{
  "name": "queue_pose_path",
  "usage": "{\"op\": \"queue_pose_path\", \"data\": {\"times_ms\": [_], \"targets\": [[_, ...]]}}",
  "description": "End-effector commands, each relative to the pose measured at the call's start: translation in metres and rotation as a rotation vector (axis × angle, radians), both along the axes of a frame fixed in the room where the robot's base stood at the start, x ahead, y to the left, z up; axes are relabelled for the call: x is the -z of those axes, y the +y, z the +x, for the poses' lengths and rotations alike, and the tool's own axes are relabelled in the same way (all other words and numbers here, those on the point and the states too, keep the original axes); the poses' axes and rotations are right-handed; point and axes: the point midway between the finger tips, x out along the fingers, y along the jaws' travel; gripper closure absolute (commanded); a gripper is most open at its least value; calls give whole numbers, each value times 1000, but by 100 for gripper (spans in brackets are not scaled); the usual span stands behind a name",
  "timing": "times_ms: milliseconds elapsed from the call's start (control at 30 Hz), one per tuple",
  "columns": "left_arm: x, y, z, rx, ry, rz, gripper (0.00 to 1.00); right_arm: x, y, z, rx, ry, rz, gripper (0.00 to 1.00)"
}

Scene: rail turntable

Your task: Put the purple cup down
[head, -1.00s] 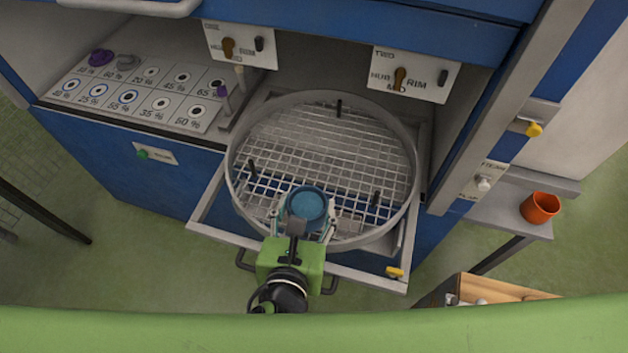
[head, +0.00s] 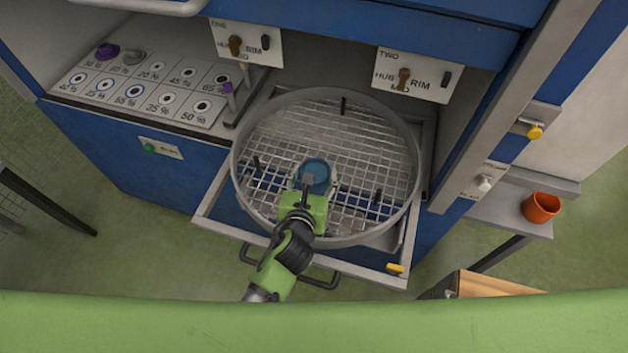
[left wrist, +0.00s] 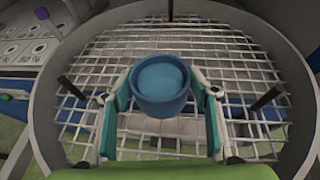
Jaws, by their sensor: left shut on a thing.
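My left gripper (head: 313,186) is shut on a blue cup (head: 316,170), held upright over the wire-mesh turntable (head: 370,140). In the left wrist view the cup (left wrist: 160,84) sits between the two teal-sided fingers, with mesh all around it. I cannot tell whether its base touches the mesh. The cup in my grip looks blue, not purple. My right gripper is not in view.
The turntable has a grey round rim (head: 236,185) and several dark upright pegs, one at the back (head: 343,104). The marked board (head: 150,92) lies left. An orange cup (head: 541,207) stands on a side shelf at right. Bare mesh lies beyond my gripper.

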Motion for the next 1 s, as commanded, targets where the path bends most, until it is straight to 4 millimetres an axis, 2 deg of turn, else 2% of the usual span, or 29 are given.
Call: {"op": "queue_pose_path", "data": {"times_ms": [100,200,600,633,700,1000], "targets": [[19,-1,-1,-2,4,-2,74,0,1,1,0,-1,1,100],[27,-1,-1,-1,1,-2,74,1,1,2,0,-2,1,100],[33,0,0,2,0,1,74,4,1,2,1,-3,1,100],[33,0,-1,1,1,2,41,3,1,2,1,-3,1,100],[32,0,-1,1,1,2,29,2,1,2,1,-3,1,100],[32,0,-1,0,1,1,29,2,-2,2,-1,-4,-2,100]]}}
